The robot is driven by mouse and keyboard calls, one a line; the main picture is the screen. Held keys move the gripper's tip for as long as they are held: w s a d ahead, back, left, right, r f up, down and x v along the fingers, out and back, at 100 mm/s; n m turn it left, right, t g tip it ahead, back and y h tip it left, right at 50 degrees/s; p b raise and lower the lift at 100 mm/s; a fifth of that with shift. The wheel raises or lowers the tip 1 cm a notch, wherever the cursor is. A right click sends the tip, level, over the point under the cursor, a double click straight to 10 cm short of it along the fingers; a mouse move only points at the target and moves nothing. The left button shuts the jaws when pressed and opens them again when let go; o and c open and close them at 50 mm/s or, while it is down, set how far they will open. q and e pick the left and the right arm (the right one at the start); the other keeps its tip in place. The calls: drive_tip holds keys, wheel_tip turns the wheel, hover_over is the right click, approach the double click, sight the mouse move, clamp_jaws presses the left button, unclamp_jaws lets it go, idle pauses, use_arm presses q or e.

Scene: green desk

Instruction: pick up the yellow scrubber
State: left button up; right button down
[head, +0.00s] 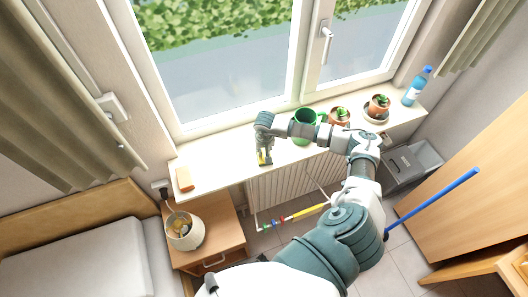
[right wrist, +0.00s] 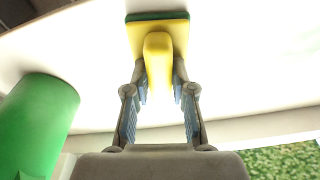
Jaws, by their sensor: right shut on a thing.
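The yellow scrubber (right wrist: 158,50) has a yellow handle and a flat yellow base with a green pad along its edge. In the right wrist view its handle sits between the two fingers of my right gripper (right wrist: 160,88), which is shut on it. In the head view the scrubber (head: 262,158) shows small below my right gripper (head: 264,147), over the front part of the windowsill. I cannot tell whether its pad touches the sill. My left gripper is not in view.
On the windowsill (head: 222,160) stand an orange block (head: 184,179), a green watering can (head: 304,116), potted plants (head: 379,104) and a blue bottle (head: 416,87). The window is behind. A lamp (head: 184,231) stands on the nightstand below. The sill between orange block and gripper is clear.

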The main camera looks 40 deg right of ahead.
sight(264, 150)
drive_tip(key=shift+r, duration=0.4)
wheel_tip(264, 150, up, 2)
drive_tip(key=shift+d+r+b, duration=0.1)
drive_tip(key=shift+r+b, duration=0.05)
drive_tip(key=shift+b, duration=0.35)
drive_tip(key=s+a+r+b, duration=0.1)
drive_tip(key=s+a+b, duration=0.2)
drive_tip(key=s+a, duration=0.5)
drive_tip(key=s, duration=0.5)
drive_tip(key=shift+s+a+r, duration=0.25)
drive_tip(key=shift+a+r, duration=0.15)
